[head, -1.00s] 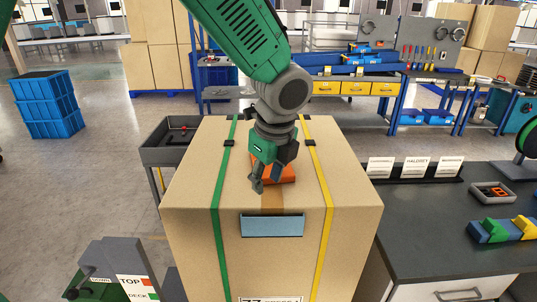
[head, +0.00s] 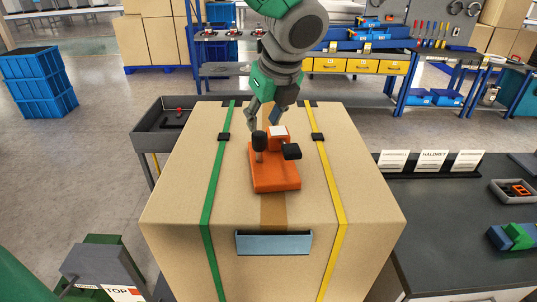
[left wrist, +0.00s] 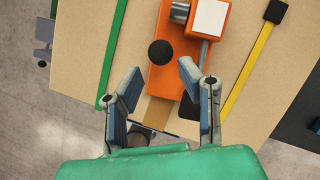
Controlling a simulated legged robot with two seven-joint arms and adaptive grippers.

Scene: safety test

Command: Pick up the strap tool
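The strap tool (head: 273,172) is an orange tool with a black round knob, a black grip and a white label. It lies on top of the large cardboard box (head: 190,200), between a green strap and a yellow strap. In the left wrist view the strap tool (left wrist: 180,68) lies just beyond and partly between the fingers. My left gripper (head: 264,116) is above the box, behind the tool in the head view. Its two fingers (left wrist: 167,78) are spread apart with nothing held between them. My right gripper is in neither view.
The green strap (head: 214,185) and yellow strap (head: 331,185) run over the box. A blue label holder (head: 273,243) is on its front. A dark tray cart (head: 150,142) stands left, a grey counter (head: 440,225) right. Blue crates (head: 38,82) stand farther left.

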